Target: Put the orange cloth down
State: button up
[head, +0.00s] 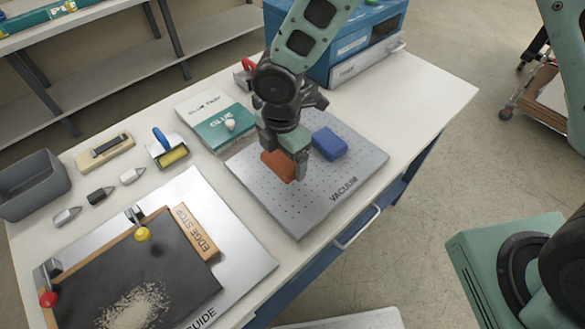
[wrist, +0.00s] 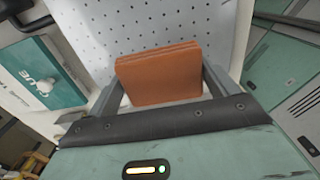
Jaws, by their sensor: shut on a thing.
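The orange cloth (head: 277,165) is a folded rust-orange block over the perforated grey vacuum plate in the head view. In the wrist view the orange cloth (wrist: 160,76) sits between the two fingers, with its folded layers showing at the top edge. My gripper (head: 284,163) points down over the vacuum plate (head: 318,208) and is shut on the cloth. I cannot tell whether the cloth touches the plate. The gripper hides part of the cloth in the head view. A blue folded cloth or block (head: 329,144) lies on the plate just right of my gripper.
A green and white glue tray (head: 224,129) lies left of the plate. A blue laminator (head: 350,55) stands behind. A dark board (head: 110,270) with an edge stop (head: 195,232) is at front left. A yellow roller (head: 172,156) and grey bin (head: 32,185) are farther left. The right table end is clear.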

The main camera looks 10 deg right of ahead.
jog(key=shift+f+p, duration=0.5)
jog(key=shift+f, duration=2.9)
jog(key=shift+f, duration=0.2)
jog(key=o, duration=0.8)
jog(key=shift+c, duration=0.2)
